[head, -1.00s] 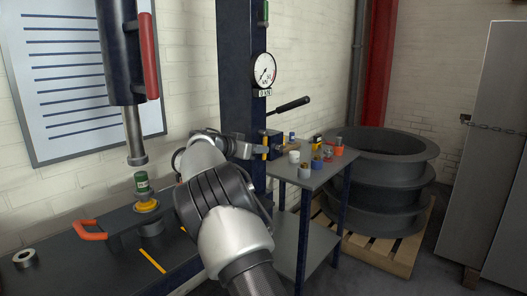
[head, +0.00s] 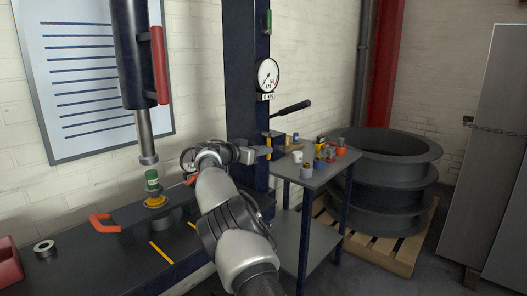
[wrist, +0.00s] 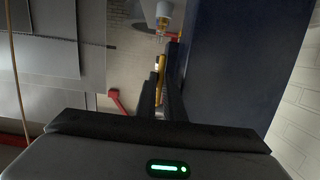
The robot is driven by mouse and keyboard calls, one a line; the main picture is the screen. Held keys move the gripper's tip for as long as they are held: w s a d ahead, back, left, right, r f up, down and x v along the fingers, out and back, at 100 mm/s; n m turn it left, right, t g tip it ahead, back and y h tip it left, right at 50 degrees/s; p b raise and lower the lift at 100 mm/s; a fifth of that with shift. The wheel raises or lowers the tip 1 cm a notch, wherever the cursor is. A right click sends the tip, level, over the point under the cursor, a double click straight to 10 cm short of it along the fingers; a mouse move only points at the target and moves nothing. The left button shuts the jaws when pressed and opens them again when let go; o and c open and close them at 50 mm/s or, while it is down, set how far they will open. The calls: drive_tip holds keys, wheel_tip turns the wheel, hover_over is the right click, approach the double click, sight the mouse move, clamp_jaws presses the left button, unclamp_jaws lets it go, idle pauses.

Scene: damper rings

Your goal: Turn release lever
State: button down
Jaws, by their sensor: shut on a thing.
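A small yellow lever (wrist: 157,72), which I take for the release lever, stands at the dark blue press column (head: 245,70). My gripper (head: 262,151) is at the column's right side, below the black-handled lever (head: 292,108). In the wrist view my gripper's two dark fingers (wrist: 160,92) are shut on the yellow lever, with its yellow part between them. In the head view only a little yellow (head: 267,140) shows above the fingers. The lever's lower part is hidden.
A side table (head: 312,168) with several small cups and parts is just right of my gripper. Dark stacked rings (head: 385,190) stand on a wooden pallet (head: 375,245) behind it. A gauge (head: 267,75) is on the column.

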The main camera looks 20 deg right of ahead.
drive_tip(key=c, duration=2.2)
unclamp_jaws()
drive_tip(key=shift+d, duration=0.1)
drive_tip(key=shift+o, duration=0.2)
drive_tip(key=b+v, duration=0.1)
drive_tip(key=v, duration=1.6)
drive_tip(key=shift+a, duration=0.25)
